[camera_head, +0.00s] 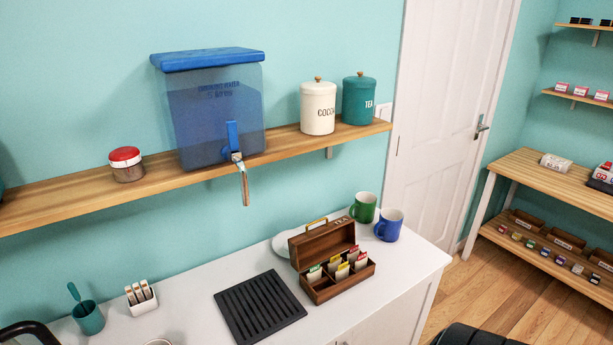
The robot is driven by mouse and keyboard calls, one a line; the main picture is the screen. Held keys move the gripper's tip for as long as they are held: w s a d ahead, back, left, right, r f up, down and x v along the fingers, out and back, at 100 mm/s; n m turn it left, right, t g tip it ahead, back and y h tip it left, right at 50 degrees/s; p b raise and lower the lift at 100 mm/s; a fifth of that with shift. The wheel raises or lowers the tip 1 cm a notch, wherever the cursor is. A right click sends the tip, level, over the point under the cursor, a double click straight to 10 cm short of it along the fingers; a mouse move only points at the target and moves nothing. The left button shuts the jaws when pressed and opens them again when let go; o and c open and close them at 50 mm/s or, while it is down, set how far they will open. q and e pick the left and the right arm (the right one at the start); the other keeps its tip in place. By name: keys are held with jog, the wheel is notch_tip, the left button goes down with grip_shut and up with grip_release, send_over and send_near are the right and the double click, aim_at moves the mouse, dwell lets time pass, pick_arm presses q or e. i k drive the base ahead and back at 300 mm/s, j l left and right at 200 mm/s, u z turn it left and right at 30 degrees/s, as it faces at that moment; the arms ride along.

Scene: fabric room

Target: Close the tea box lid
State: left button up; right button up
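The wooden tea box (338,287) stands on the white counter, right of the black slatted mat. Its lid (322,243) is open and stands up at the back of the box. Several tea packets (341,271) with white, green, red and yellow parts stand in the box's compartments. Neither of my grippers can be made out in the head view.
A black slatted mat (260,307) lies left of the box. A green mug (363,207) and a blue mug (389,225) stand behind it to the right. A white plate (283,244) is partly hidden behind the lid. A shelf (60,207) runs above the counter (190,302).

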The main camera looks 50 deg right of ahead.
aim_at(308, 249)
jog(key=z, duration=0.5)
jog(key=l+z, duration=0.15)
jog(key=z, duration=0.3)
jog(key=l+z, duration=0.1)
jog(key=z, duration=0.4)
jog(key=k+z, duration=0.15)
